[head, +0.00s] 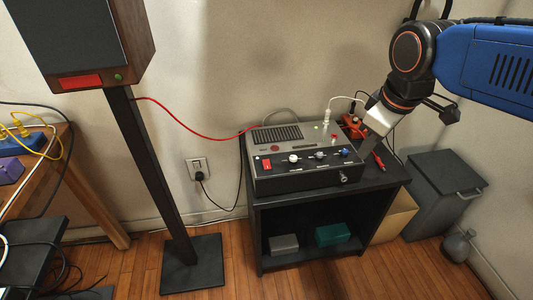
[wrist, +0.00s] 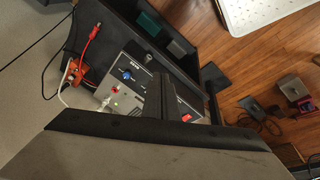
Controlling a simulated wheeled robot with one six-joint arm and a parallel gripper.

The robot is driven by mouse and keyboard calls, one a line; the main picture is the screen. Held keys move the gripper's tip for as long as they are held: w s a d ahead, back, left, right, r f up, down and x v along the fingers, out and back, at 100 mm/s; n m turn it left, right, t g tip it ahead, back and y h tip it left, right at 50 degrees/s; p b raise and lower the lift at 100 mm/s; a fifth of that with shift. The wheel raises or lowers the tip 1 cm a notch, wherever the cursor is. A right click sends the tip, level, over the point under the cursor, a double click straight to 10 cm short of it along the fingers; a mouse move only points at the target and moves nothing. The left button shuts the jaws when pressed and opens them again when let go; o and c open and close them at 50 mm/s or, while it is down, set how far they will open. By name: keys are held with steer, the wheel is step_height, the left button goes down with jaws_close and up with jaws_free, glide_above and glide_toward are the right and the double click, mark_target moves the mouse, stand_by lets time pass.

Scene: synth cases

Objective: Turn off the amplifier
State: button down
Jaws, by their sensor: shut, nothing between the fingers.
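The amplifier (head: 262,143) is a grey box with a black front panel on top of a black shelf unit. A red switch (head: 267,164) sits at the left of its front panel, beside white and blue knobs. A small green light shows on its top. In the wrist view the amplifier (wrist: 117,92) is partly hidden by my gripper (wrist: 158,97), with the red switch (wrist: 187,118) just right of the fingers. The dark fingers are together and empty. In the head view my gripper is above the amplifier's right side, and its fingertips are hard to make out.
A red cable runs left to a speaker (head: 118,40) on a black stand. A grey bin (head: 445,190) stands at right.

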steer(key=w+a+r+n+g, duration=0.15)
steer(key=w+a+n, duration=0.4)
steer(key=a, duration=0.65)
steer(key=r+n, duration=0.1)
steer(key=n, duration=0.5)
glide_above(266, 161)
steer(key=s, duration=0.2)
steer(key=shift+s+d, duration=0.1)
steer(key=shift+d, duration=0.2)
steer(key=f, duration=0.4)
steer(key=w+f, duration=0.1)
steer(key=f, duration=0.8)
steer(key=shift+w+a+f, duration=0.2)
steer(key=shift+w+f, duration=0.15)
steer(key=shift+f, duration=0.05)
